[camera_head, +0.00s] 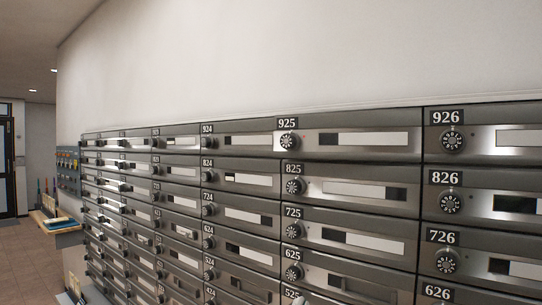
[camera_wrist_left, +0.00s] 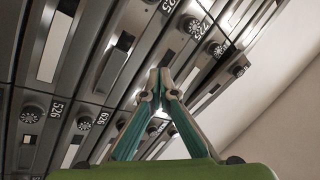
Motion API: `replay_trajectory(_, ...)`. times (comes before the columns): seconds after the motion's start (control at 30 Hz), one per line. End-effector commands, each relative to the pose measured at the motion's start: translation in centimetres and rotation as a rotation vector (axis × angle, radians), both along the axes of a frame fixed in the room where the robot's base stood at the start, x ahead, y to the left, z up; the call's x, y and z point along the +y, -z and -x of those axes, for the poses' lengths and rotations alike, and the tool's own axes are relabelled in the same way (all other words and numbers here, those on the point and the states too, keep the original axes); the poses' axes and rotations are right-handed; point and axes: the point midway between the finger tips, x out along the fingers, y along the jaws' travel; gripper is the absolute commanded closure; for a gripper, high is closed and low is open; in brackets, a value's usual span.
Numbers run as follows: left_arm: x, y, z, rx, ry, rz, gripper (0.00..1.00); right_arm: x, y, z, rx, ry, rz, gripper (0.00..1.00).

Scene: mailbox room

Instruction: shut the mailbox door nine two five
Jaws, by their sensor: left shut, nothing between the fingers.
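Mailbox door 925 (camera_head: 370,140) is in the top row in the head view, with its number plate above a round dial (camera_head: 289,141). Its left edge seems to stand slightly proud of the doors around it, so it looks a little ajar, though the gap itself is not clear. My left gripper (camera_wrist_left: 155,85) is shut and empty in the left wrist view, its fingertips together in front of the tilted mailbox rows. I cannot tell whether the tips touch a door. Door 925 is not clearly readable in that view. My right gripper is not in view.
Door 926 (camera_head: 500,139) is to the right of 925, door 825 (camera_head: 360,190) below, and door 924 (camera_head: 245,141) to the left. The wall above (camera_head: 300,60) is bare. A small ledge (camera_head: 55,222) stands at the far left, beside open floor.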

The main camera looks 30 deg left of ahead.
Motion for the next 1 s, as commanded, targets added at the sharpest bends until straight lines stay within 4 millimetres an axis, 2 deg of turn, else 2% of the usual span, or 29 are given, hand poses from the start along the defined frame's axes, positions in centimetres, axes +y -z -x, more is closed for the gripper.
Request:
replay_trajectory(0.03,-1.5,-6.1,0.3,-0.157,0.036,-0.134,1.00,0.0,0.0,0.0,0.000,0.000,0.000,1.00)
replay_trajectory(0.1,-4.5,-13.0,1.6,-0.355,0.088,-0.350,1.00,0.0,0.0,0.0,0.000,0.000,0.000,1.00)
replay_trajectory(0.2,-9.2,-19.0,3.8,-0.564,0.145,-0.682,1.00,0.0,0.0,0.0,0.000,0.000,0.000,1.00)
replay_trajectory(0.27,-11.6,-21.0,4.7,-0.646,0.165,-0.894,1.00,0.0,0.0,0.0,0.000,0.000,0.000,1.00)
replay_trajectory(0.33,-13.4,-22.1,5.0,-0.696,0.171,-1.148,1.00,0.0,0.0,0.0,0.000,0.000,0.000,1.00)
replay_trajectory(0.43,-13.7,-22.5,3.8,-0.673,0.143,-1.510,1.00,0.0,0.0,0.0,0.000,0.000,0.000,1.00)
replay_trajectory(0.47,-13.1,-22.6,3.2,-0.645,0.123,-1.613,1.00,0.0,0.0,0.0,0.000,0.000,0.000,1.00)
replay_trajectory(0.57,-8.7,-23.7,0.8,-0.471,0.029,-1.924,1.00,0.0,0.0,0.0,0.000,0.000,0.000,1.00)
replay_trajectory(0.67,-1.7,-25.8,-0.6,-0.212,-0.098,-2.134,1.00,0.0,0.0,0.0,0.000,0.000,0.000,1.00)
replay_trajectory(0.7,1.2,-26.8,-0.7,-0.105,-0.148,-2.183,1.00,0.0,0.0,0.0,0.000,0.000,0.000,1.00)
replay_trajectory(0.8,7.8,-29.0,0.2,0.134,-0.254,-2.242,1.00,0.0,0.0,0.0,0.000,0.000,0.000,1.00)
replay_trajectory(0.9,11.9,-30.3,1.3,0.285,-0.318,-2.249,1.00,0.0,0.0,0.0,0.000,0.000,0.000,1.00)
replay_trajectory(1.0,13.7,-30.8,1.7,0.352,-0.342,-2.244,1.00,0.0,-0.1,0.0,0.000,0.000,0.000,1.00)
